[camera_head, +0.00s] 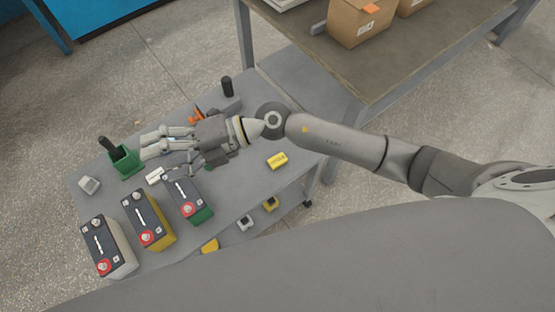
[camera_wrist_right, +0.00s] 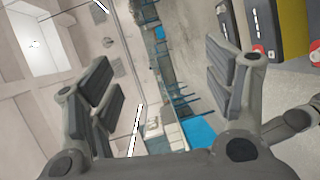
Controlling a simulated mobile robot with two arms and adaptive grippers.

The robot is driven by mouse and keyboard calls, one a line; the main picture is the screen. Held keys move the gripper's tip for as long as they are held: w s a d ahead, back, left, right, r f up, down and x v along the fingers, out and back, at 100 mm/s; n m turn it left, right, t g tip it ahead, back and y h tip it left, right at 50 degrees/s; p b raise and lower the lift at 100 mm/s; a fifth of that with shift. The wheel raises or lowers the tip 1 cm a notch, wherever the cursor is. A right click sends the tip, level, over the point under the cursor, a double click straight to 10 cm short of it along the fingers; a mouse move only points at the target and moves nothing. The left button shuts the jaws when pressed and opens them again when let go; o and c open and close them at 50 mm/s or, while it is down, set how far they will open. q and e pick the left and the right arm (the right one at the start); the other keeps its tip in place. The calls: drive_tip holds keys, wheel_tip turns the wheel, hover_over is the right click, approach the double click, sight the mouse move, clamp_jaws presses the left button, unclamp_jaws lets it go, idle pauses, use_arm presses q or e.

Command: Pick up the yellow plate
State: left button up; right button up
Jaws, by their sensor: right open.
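The small yellow plate (camera_head: 277,160) lies on the grey table top near its right edge, below my right forearm in the head view. Nothing covers it there. My right gripper (camera_head: 153,143) is open and empty over the table, pointing left. It is well to the left of the plate, with its fingertips near a green holder (camera_head: 124,161). The wrist view shows its spread fingers (camera_wrist_right: 160,80) with nothing between them; the plate does not show there. My left gripper is not in view.
A green-sided battery (camera_head: 189,201), a yellow-sided battery (camera_head: 148,221) and a light-sided battery (camera_head: 108,248) stand in a row at the front. A small white piece (camera_head: 155,175) lies near the gripper. A taller table (camera_head: 400,55) with cardboard boxes (camera_head: 360,22) stands behind, right.

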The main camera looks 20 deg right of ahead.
wheel_tip(320, 180, down, 6)
drive_tip(key=s+d+r+n+g+h, duration=0.1)
drive_tip(key=d+n+g+h, duration=0.1)
drive_tip(key=d+h, duration=0.15)
drive_tip(key=n+t+h, duration=0.1)
drive_tip(key=n+h, duration=0.1)
drive_tip(key=h, duration=1.1)
hover_over(280, 163)
wheel_tip(280, 163, down, 15)
drive_tip(key=shift+w+f, duration=0.15)
drive_tip(key=shift+f, duration=3.05)
drive_tip(key=c, duration=0.9)
